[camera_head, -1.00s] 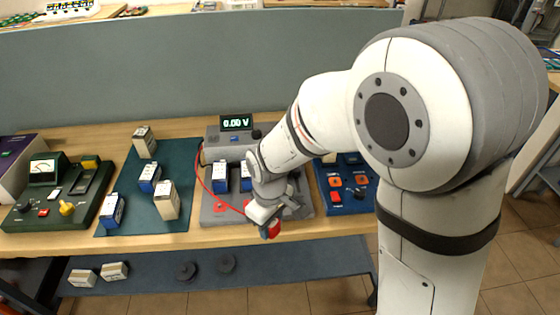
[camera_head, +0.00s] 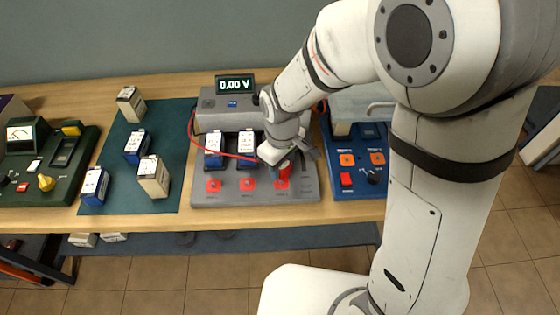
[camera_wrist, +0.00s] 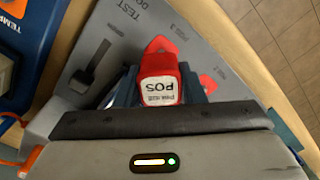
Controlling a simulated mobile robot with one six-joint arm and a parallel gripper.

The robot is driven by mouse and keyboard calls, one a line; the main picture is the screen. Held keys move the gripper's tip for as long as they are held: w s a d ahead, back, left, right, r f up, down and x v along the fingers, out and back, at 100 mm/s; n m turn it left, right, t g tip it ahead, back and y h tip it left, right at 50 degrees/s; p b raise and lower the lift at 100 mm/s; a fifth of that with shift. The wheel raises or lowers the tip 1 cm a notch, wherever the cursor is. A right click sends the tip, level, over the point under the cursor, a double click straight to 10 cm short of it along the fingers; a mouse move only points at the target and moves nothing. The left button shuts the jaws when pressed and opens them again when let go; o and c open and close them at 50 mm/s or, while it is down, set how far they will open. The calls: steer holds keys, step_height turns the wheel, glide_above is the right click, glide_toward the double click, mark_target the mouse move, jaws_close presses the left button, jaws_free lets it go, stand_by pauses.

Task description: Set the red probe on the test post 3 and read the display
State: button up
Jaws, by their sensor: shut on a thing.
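My gripper (camera_head: 285,166) is shut on the red probe (camera_wrist: 160,75), which has a white label reading POS in the wrist view. It holds the probe low over the right front part of the grey test dock (camera_head: 210,125), right by the rightmost red post pad (camera_head: 283,184). I cannot tell whether the tip touches the post. Another red pad (camera_wrist: 207,84) shows beside the probe in the wrist view. The display (camera_head: 235,85) reads 0.00 V. A red lead (camera_head: 205,147) runs from the dock to the probe.
Two blue-and-white batteries (camera_head: 247,147) stand in the dock's left and middle bays. A blue device (camera_head: 357,175) is close on the right. Several batteries stand on the green mat (camera_head: 120,185) at left, with a dark green meter (camera_head: 75,180) beyond. The bench front edge is near.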

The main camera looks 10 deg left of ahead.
mark_target(282, 176)
steer(key=shift+f+b, duration=0.85)
steer(key=shift+f, duration=0.7)
steer(key=shift+s+f+b, duration=0.1)
steer(key=shift+f+b, duration=0.5)
steer(key=shift+b, duration=0.05)
stand_by(0.3)
steer(key=o, duration=0.8)
steer(key=shift+r+p, duration=4.05)
steer(key=shift+r, duration=1.5)
